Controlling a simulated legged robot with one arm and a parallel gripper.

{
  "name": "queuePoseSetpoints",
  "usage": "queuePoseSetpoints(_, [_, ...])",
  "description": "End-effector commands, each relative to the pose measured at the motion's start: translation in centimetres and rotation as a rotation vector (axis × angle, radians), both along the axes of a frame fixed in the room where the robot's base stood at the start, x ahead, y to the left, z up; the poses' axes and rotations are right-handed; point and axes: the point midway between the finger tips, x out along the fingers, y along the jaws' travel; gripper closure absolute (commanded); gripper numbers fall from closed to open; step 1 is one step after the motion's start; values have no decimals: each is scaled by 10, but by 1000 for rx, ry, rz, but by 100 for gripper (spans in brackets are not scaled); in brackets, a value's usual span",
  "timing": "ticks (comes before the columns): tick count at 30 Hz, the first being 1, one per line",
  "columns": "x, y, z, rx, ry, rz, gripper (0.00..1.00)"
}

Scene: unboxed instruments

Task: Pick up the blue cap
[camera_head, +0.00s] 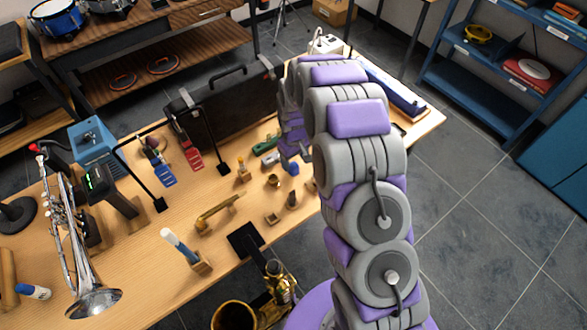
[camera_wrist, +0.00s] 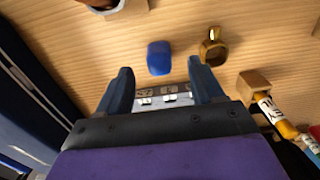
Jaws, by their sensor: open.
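The blue cap (camera_wrist: 158,58) lies on the wooden table in the wrist view, just beyond my gripper's fingertips and roughly centred between them. It also shows as a small blue shape in the head view (camera_head: 292,168), just below the end of my arm. My gripper (camera_wrist: 159,73) is open and nothing is between its fingers. In the head view my gripper (camera_head: 294,157) is partly hidden by my arm, above the table. I cannot tell the exact height of the fingers over the cap.
A brass ring-like part (camera_wrist: 213,47) lies close right of the cap. A small wooden block (camera_wrist: 254,84) and a yellow marker (camera_wrist: 275,117) are farther right. A black case (camera_head: 225,105) stands behind. Bare table separates the cap from these things.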

Motion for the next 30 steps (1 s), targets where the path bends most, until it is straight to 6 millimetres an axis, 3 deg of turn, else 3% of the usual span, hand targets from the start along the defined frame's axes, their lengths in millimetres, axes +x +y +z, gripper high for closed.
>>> queuePoseSetpoints(12, [7,2,-49,0,0,0,33])
queuePoseSetpoints(20, [7,2,-50,0,-2,0,33])
queuePoseSetpoints(30, [7,2,-50,1,-1,0,66])
